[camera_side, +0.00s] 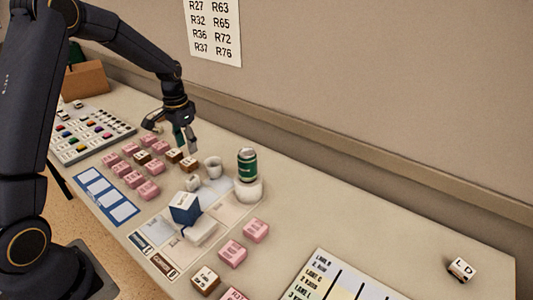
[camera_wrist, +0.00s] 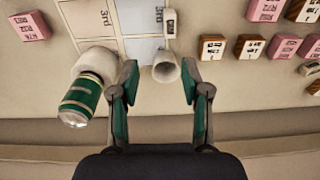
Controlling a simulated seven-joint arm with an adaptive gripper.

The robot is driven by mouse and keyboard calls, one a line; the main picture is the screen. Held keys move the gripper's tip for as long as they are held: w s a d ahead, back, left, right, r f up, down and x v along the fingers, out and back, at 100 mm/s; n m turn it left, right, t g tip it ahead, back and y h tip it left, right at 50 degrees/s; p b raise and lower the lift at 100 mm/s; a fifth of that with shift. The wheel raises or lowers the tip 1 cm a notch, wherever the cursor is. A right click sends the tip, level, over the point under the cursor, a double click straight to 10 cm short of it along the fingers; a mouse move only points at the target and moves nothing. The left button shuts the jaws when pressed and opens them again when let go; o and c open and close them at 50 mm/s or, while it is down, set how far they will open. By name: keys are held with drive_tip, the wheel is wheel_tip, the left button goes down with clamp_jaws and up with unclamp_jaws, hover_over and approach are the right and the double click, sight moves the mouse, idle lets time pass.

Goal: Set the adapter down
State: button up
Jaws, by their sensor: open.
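My gripper (camera_side: 186,142) is open, with its fingers pointing down over the far part of the table. In the wrist view my gripper (camera_wrist: 159,82) has nothing clamped between its green-padded fingers. A small pale, hollow cup-like piece (camera_side: 213,167) stands on the table just right of the gripper. In the wrist view this hollow piece (camera_wrist: 167,67) shows between the fingertips, with visible space on both sides. I cannot tell for sure whether it is the adapter. A white boxy piece (camera_side: 201,231) lies beside a dark blue cube (camera_side: 185,208), nearer the front.
A green can (camera_side: 247,164) stands on a round white base (camera_side: 249,190), close right of the hollow piece. Pink blocks (camera_side: 148,191) and brown blocks (camera_side: 189,164) crowd the left. A wall (camera_side: 350,80) runs along the back. The right-hand tabletop is mostly clear around a dice-like cube (camera_side: 462,268).

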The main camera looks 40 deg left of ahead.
drive_tip(key=s+d+r+t, duration=0.3)
drive_tip(key=s+d+r, duration=1)
drive_tip(key=r, duration=0.4)
drive_tip(key=shift+s+t, duration=0.3)
drive_tip(key=shift+s, duration=0.35)
drive_tip(key=shift+o, duration=0.5)
drive_tip(key=s+d+t, duration=0.1)
drive_tip(key=s+d, duration=0.1)
drive_tip(key=s, duration=0.5)
drive_tip(key=shift+s+d, duration=0.35)
drive_tip(key=shift+d, duration=0.05)
drive_tip(key=shift+s, duration=0.15)
drive_tip(key=shift+d+f, duration=0.1)
